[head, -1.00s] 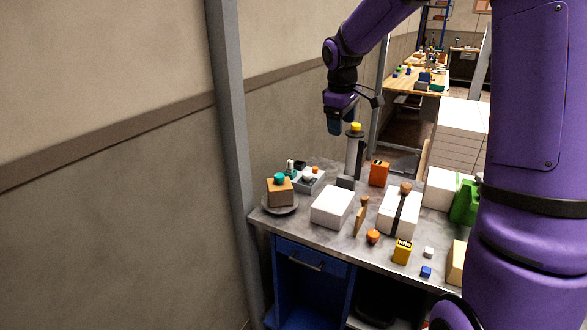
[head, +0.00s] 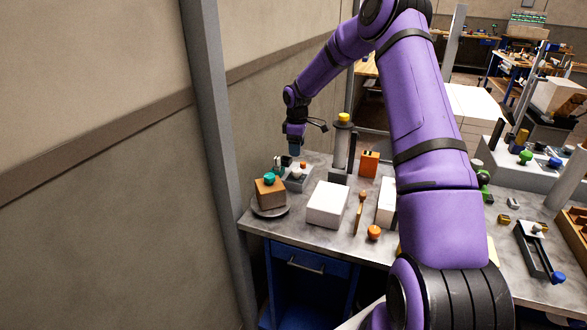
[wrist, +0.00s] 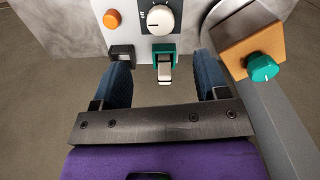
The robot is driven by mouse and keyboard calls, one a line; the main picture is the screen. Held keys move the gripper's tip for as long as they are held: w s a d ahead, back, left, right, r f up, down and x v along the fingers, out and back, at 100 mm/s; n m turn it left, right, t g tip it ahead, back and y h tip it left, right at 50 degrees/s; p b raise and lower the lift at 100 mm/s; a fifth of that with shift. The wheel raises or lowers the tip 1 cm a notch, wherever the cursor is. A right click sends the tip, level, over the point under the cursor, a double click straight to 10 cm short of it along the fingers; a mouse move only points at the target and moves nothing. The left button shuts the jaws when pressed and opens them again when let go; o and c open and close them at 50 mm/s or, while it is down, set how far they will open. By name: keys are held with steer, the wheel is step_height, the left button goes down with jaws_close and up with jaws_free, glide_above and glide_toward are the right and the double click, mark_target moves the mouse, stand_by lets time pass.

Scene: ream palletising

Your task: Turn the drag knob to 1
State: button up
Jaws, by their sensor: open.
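A white dial knob (wrist: 160,18) with a dark pointer line sits on a black scale plate on a small pale panel (wrist: 186,12). The panel also shows in the head view (head: 297,184), on the bench's far left. My gripper (wrist: 161,68) is open and empty, with a finger on each side of the panel's teal-based lever switch (wrist: 164,62). The knob lies beyond the fingertips, not between them. In the head view my gripper (head: 294,149) hangs at the panel's far side; contact cannot be told.
An orange button (wrist: 113,19) and a black rocker (wrist: 122,53) share the panel. A brown block with a teal knob (head: 270,178) stands close by on a round plate (head: 283,211). A white box (head: 327,204) and a yellow-topped post (head: 342,146) stand to the right.

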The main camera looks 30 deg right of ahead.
mark_target(297, 170)
step_height(297, 170, down, 10)
steer(key=shift+r, duration=0.2)
steer(key=shift+c, duration=0.3)
steer(key=c, duration=0.9)
